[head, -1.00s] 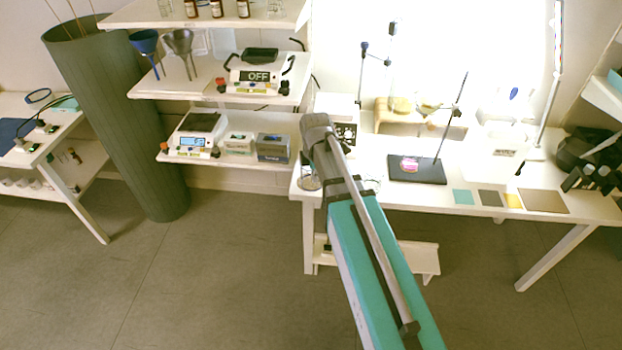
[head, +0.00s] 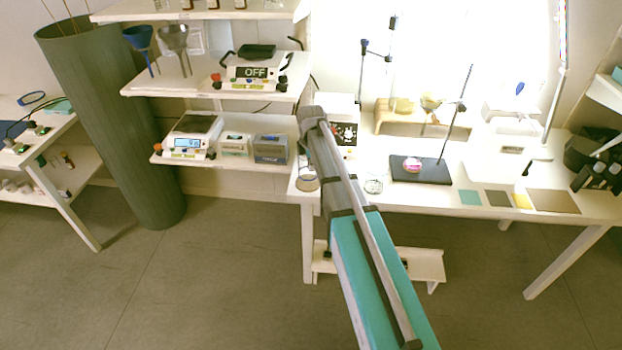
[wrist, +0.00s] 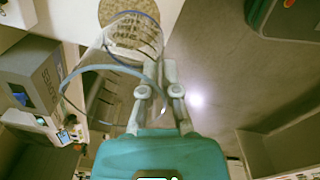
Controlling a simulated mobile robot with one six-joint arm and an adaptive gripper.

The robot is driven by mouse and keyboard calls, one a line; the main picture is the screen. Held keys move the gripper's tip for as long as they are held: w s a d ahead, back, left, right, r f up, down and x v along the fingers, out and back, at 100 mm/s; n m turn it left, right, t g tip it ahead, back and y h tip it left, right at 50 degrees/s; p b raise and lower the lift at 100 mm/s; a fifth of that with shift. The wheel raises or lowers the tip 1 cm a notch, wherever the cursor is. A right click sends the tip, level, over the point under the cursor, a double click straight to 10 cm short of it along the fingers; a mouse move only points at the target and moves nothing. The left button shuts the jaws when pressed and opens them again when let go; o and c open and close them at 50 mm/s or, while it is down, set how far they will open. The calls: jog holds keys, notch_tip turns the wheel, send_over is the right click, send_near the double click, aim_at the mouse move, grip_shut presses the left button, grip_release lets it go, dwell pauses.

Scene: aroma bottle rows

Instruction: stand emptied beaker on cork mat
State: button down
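A clear glass beaker (wrist: 112,80) with a bluish rim fills the upper left of the wrist view and looks empty. My gripper (wrist: 158,75) is closed on its wall, with the fingers near the glass edge. The round, speckled tan cork mat (wrist: 115,10) shows at the top of the wrist view, partly behind the far end of the beaker. I cannot tell whether beaker and mat touch. In the head view, glass (head: 307,181) with a tan patch shows at the bench's left end. My arm hides my gripper there.
A small glass dish (head: 373,184) and a black stand base (head: 432,172) are right of my arm. Flat colour squares (head: 470,197) lie along the bench's front edge. A shelf unit with a scale (head: 192,138) and boxes (head: 270,149) stands left. The bench edge is close by.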

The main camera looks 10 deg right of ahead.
aim_at(310, 173)
jog(key=shift+w+f, duration=0.4)
jog(key=shift+f, duration=0.05)
jog(key=shift+w+d+f+b, duration=0.1)
jog(key=shift+w+f+b, duration=0.4)
jog(key=shift+f+b, duration=0.4)
jog(key=shift+s+f+b, duration=0.1)
jog(key=shift+f+b, duration=1)
jog(key=shift+b, duration=0.25)
jog(key=shift+f, duration=0.2)
jog(key=c, duration=0.8)
grip_release()
jog(key=shift+r, duration=0.25)
notch_tip(310, 173, up, 12)
jog(key=p, duration=1.2)
